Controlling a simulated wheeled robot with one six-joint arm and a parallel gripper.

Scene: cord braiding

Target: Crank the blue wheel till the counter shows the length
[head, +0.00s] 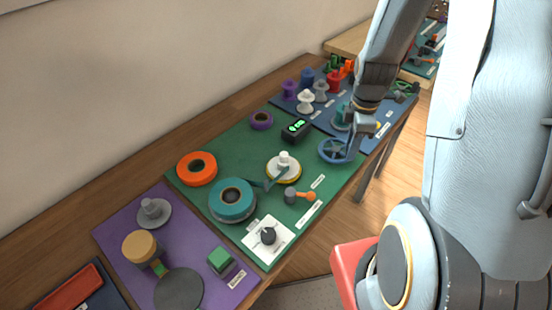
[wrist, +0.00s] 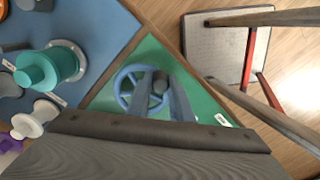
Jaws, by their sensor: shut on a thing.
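The blue wheel (head: 332,151) stands near the right edge of the green mat (head: 240,142). It also shows in the wrist view (wrist: 124,88), with spokes and a round rim. My gripper (head: 354,152) is at the wheel's right side, and in the wrist view its fingers (wrist: 160,98) are closed around a grey knob (wrist: 160,86) on the wheel. The counter (head: 297,129) is a small black box with green lit digits, left of the wheel. Its digits are too small to read.
On the green mat are an orange ring (head: 197,169), a teal spool (head: 232,200), a white-and-yellow spool (head: 284,169) and a white dial panel (head: 268,237). A purple mat (head: 205,265) lies nearer. A blue mat (head: 377,135) with several spools lies beyond. A stool (wrist: 225,55) stands on the floor.

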